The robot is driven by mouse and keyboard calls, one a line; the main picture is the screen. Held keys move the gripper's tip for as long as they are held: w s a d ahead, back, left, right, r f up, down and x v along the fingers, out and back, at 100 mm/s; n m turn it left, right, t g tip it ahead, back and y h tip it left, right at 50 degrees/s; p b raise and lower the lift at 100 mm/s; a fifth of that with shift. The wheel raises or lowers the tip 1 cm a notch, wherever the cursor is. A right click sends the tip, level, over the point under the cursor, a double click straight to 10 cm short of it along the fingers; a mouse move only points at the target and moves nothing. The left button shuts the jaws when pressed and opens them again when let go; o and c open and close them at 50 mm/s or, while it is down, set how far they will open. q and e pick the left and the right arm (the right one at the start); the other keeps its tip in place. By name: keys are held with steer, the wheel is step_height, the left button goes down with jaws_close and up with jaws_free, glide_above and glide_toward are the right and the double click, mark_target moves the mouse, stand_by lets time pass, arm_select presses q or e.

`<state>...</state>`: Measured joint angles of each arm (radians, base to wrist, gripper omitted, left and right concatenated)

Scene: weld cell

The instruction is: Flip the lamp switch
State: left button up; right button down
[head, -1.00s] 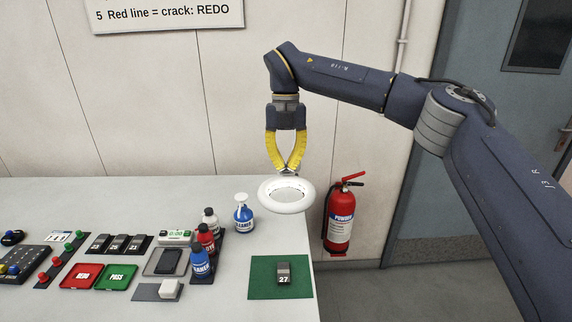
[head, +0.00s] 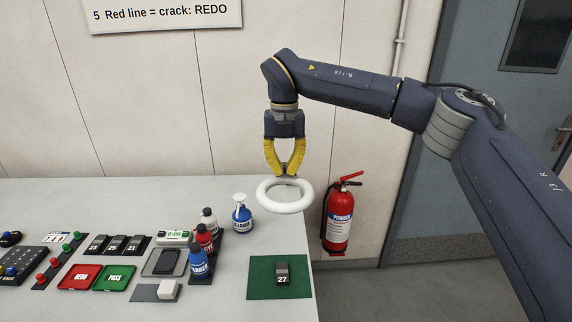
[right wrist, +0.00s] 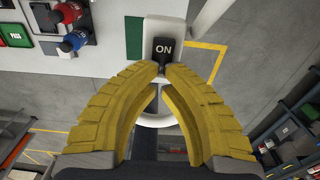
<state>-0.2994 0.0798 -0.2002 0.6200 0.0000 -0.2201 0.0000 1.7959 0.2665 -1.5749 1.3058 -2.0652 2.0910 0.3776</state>
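My right gripper (head: 284,174) is shut and empty, pointing down at the back of the ring. In the right wrist view its yellow fingertips (right wrist: 168,70) come together at the near edge of the switch and hide part of it. I cannot tell whether they touch it. My left gripper is not in view.
A green mat (head: 258,285) with a part marked 27 (head: 282,274) lies at the table's right. Several bottles, such as the blue spray bottle (head: 242,214), stand left of the lamp. A red extinguisher (head: 338,220) hangs on the wall. The floor right of the table is clear.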

steer(key=shift+r, duration=0.2)
steer(key=shift+r, duration=0.6)
steer(key=shift+r, duration=0.45)
step_height(320, 180, up, 13)
steer(key=s, duration=0.2)
stand_by(0.4)
